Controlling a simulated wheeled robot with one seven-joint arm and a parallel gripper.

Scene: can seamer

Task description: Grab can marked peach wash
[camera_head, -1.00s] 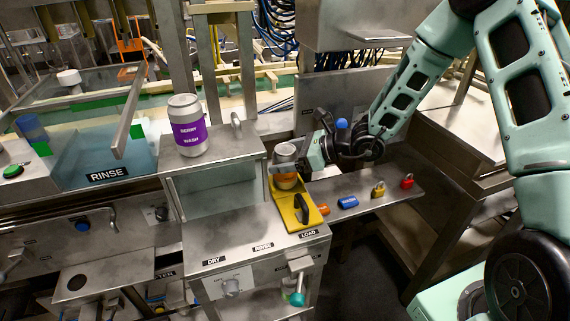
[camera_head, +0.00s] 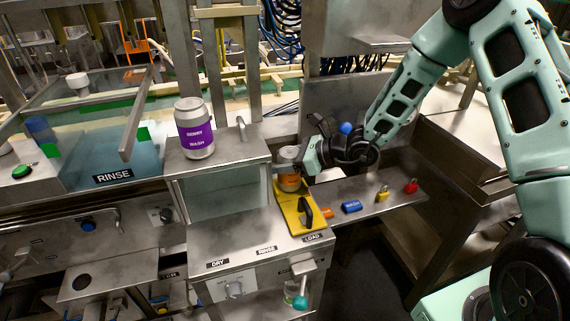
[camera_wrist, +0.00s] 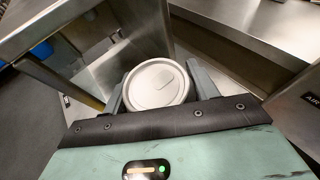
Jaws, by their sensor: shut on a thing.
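A silver can with an orange label (camera_head: 289,183) stands upright at the back end of the yellow holder by the LOAD label; its label text is too small to read. My gripper (camera_head: 291,168) reaches it from the right and is shut on it, with the fingers around its upper part. In the wrist view the can's round lid (camera_wrist: 156,86) sits between the two fingers. I cannot tell whether the can's base touches the holder. A can with a purple label reading berry wash (camera_head: 195,128) stands upright on the metal box to the left.
The yellow holder (camera_head: 303,214) has a black handle. A metal shelf (camera_head: 335,190) to its right bears a blue item (camera_head: 351,207), a yellow padlock (camera_head: 382,193) and a red padlock (camera_head: 411,186). The metal box (camera_head: 240,155) stands close on the can's left.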

